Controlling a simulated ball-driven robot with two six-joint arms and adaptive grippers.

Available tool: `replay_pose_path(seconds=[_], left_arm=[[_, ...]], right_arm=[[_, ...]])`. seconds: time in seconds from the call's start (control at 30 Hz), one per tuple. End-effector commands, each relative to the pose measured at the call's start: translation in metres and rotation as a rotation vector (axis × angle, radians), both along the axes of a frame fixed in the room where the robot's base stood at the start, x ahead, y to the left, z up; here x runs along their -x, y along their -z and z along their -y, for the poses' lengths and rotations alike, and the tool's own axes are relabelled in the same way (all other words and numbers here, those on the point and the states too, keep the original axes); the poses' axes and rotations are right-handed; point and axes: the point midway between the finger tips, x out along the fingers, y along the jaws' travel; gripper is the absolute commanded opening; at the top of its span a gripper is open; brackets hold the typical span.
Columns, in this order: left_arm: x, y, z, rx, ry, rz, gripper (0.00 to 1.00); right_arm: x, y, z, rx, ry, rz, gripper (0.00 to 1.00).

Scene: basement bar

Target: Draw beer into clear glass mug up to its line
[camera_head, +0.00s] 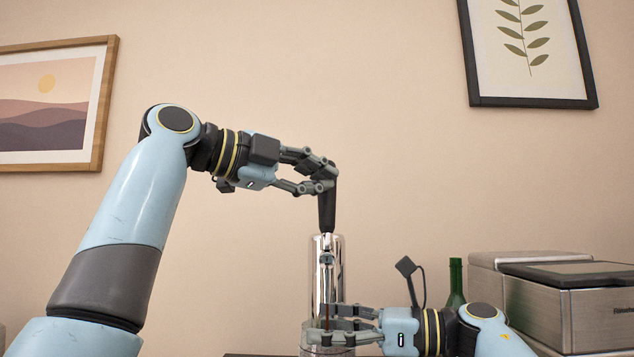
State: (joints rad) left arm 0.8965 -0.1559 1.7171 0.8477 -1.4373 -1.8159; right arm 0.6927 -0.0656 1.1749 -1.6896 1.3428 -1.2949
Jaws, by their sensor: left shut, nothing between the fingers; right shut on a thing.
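A chrome beer tap column (317,262) stands at the middle of the head view, with a black tap handle (327,212) rising from its top. My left gripper (330,176) is shut with nothing between its fingers, its tips at the upper end of the handle. I cannot tell whether they touch it. My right gripper (318,324) is low in front of the column, shut on the clear glass mug (310,347). The mug shows only partly at the bottom edge, behind and below the fingers. Its fill line and beer level cannot be made out.
A green bottle (456,278) stands right of the column, behind my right arm. A metal-sided appliance (590,318) with a dark top takes up the lower right. Framed pictures hang on the wall.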

Motion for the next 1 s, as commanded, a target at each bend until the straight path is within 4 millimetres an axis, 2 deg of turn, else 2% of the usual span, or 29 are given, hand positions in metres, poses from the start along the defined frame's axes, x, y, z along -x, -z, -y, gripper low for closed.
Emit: replay_pose_path(seconds=[0.4, 1.0], left_arm=[[-0.025, -0.002, 0.0, -0.001, -0.001, -0.225, 0.0], [-0.03, -0.001, -0.001, -0.001, -0.005, -0.268, 0.0]], right_arm=[[0.0, -0.001, 0.0, -0.002, 0.0, 0.002, 0.15], [0.0, -0.001, 0.0, -0.002, 0.0, 0.002, 0.15]])
